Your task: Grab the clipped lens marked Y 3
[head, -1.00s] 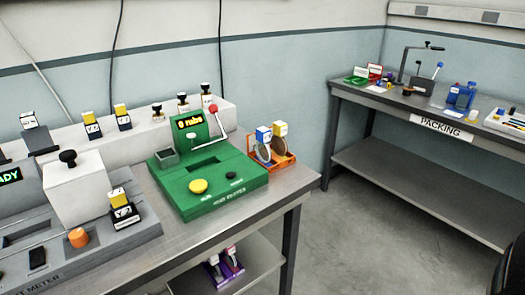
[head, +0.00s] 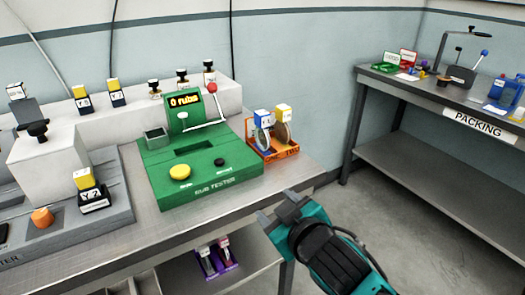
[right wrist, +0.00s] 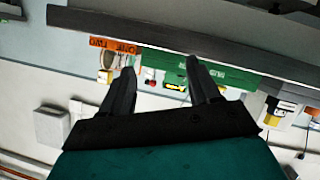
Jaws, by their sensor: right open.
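An orange rack (head: 276,153) stands at the right end of the near bench. It holds two round clipped lenses, one with a blue clip (head: 262,120) and one with a yellow clip (head: 283,113). Their marks are too small to read, so I cannot tell which is Y 3. My right gripper (head: 280,208) is open and empty, in front of the bench's right edge, nearer than the rack and apart from it. In the right wrist view the rack (right wrist: 115,44) appears upside down beyond the open fingers (right wrist: 160,67). My left gripper is not in view.
A green rub tester (head: 215,185) with a red-knobbed lever stands left of the rack. A yellow-clipped piece reading Y 2 (head: 95,197) stands on the grey meter. A purple holder (head: 218,266) is on the lower shelf. The packing bench (head: 440,110) is right, with clear floor between.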

